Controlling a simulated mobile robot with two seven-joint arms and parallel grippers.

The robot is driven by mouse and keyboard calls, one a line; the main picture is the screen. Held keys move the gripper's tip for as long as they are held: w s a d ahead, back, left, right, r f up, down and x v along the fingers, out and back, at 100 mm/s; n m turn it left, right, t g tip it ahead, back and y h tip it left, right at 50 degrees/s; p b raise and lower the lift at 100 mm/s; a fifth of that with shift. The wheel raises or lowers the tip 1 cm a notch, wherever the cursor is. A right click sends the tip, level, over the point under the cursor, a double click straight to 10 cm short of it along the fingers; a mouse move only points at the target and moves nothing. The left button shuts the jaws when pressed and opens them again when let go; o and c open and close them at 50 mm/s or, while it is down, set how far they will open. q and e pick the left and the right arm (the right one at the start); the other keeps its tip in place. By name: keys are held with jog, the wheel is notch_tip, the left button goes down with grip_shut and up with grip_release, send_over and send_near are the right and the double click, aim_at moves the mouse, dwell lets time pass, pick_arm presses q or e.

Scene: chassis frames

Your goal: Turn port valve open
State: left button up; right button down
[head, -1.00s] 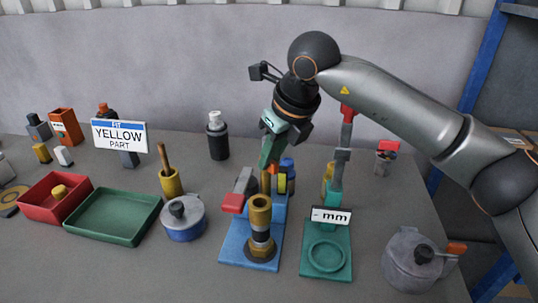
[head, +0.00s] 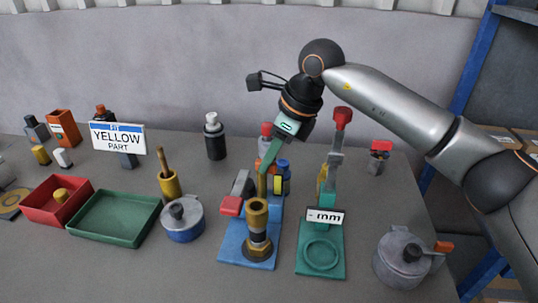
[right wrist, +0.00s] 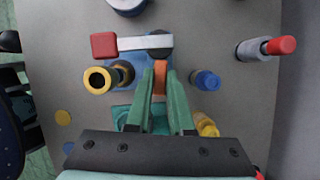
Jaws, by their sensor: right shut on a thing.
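A blue base plate (head: 232,248) carries a brass pipe fitting (head: 257,222) and a grey lever with a red end (head: 231,206). The red-ended lever (right wrist: 104,45) and round brass opening (right wrist: 97,80) also show in the right wrist view. My right gripper (head: 267,168) reaches down behind the brass fitting. Its teal fingers (right wrist: 160,95) are shut on an orange piece (right wrist: 159,78), close to the lever's pivot end. The fingers hide part of the orange piece, so I cannot tell its full shape. My left gripper is not in view.
A teal stand (head: 320,268) with a red-topped upright and "- mm" sign is close on the right. A blue-grey pot (head: 183,222) and green tray (head: 113,222) are left; a grey kettle (head: 405,262) is right.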

jog(key=shift+r, duration=0.1)
jog(key=c, duration=0.8)
grip_release()
jog(key=v, duration=1.2)
jog(key=shift+r, duration=0.15)
jog(key=shift+d, duration=0.1)
